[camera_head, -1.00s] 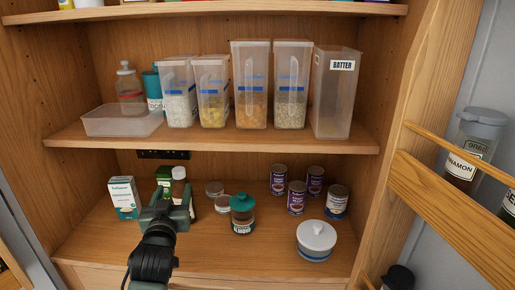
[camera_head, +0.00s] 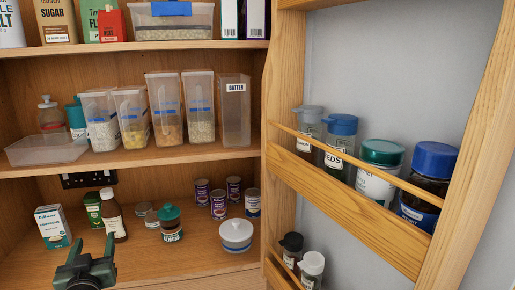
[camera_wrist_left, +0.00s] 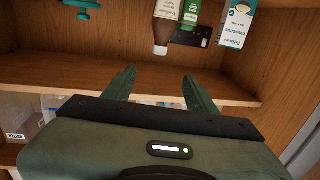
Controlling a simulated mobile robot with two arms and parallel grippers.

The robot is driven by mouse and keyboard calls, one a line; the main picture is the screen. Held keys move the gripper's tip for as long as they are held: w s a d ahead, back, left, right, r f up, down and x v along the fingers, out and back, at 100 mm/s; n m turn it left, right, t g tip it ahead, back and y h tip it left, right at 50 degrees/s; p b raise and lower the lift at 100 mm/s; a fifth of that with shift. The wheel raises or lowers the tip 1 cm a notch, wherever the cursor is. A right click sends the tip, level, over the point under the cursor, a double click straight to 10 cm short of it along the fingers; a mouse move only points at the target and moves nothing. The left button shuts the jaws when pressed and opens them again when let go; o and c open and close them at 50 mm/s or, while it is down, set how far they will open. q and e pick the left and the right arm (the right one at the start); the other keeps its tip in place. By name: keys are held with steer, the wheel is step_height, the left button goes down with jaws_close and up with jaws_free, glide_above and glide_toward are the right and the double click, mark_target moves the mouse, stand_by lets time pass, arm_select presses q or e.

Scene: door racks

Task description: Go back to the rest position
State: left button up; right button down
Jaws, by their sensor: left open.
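My left gripper (camera_head: 89,246) is low at the left of the head view, in front of the lower shelf, with its two green fingers apart and nothing between them. It also shows in the left wrist view (camera_wrist_left: 153,88), fingers spread and empty. A brown bottle with a white cap (camera_head: 113,215) stands on the lower shelf behind the gripper, apart from it. A white and teal box (camera_head: 53,227) and a green box (camera_head: 93,209) stand beside the bottle. My right gripper is not in view.
A cupboard door with wooden racks (camera_head: 350,196) stands open at the right, holding several jars. The lower shelf also has a teal-lidded jar (camera_head: 170,224), a white lidded pot (camera_head: 236,235) and several cans. Clear containers (camera_head: 164,110) fill the middle shelf.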

arm_select(q)
steer(key=s+d+f+m+g+h, duration=0.1)
steer(key=d+f+m+g+h, duration=0.2)
steer(key=f, duration=1.4)
steer(key=s+d+f+g+h, duration=0.15)
steer(key=d+f, duration=0.35)
steer(key=f, duration=1.1)
steer(key=s+d+f+m+g, duration=0.1)
steer(key=s+d+f, duration=0.15)
steer(key=f, duration=0.35)
steer(key=s+d+f+g, duration=0.1)
steer(key=s+f+g, duration=0.1)
steer(key=s+f, duration=0.25)
steer(key=s+d+f+m+g, duration=0.1)
steer(key=s+f+g, duration=0.1)
steer(key=s+f, duration=0.6)
steer(key=s+d+f+m+g+h, duration=0.1)
steer(key=s+f+g, duration=0.2)
steer(key=s+f, duration=0.5)
steer(key=s+d+f+g+h, duration=0.1)
steer(key=s+f, duration=0.7)
steer(key=s, duration=1.5)
steer(key=shift+s+d+f+m+g, duration=0.2)
steer(key=shift+d+m+g, duration=0.3)
steer(key=shift+g, duration=0.35)
